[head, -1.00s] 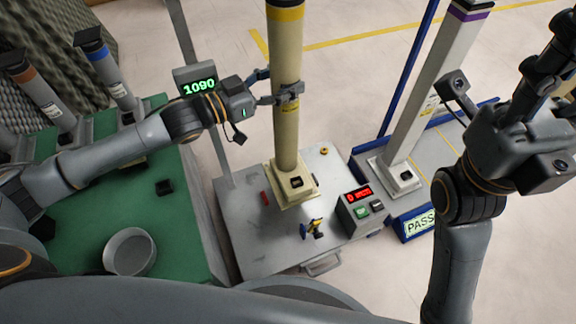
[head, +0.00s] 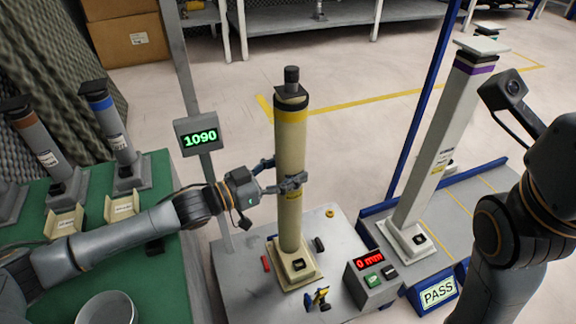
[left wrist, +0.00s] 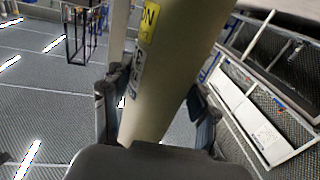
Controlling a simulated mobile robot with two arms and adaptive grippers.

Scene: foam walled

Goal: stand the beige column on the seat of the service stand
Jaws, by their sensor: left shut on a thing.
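The beige column (head: 290,150) stands upright over the grey plate of the service stand (head: 235,290), with a yellow band and black cap at its top. Its square beige foot (head: 294,264) is at the plate's middle; I cannot tell whether it touches, and the seat beneath is hidden. My left gripper (head: 291,184) is shut around the shaft at mid height. In the left wrist view the column (left wrist: 170,70) passes between both fingers of the left gripper (left wrist: 155,110). My right arm is at the right edge, its fingers out of view.
A control box (head: 372,282) reading 0 mm sits at the plate's right. A yellow-black tool (head: 318,298) lies near the foot. A white column (head: 440,150) stands beyond a PASS sign (head: 438,292). The display (head: 199,137) reads 1090. A green bench (head: 70,280) is left.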

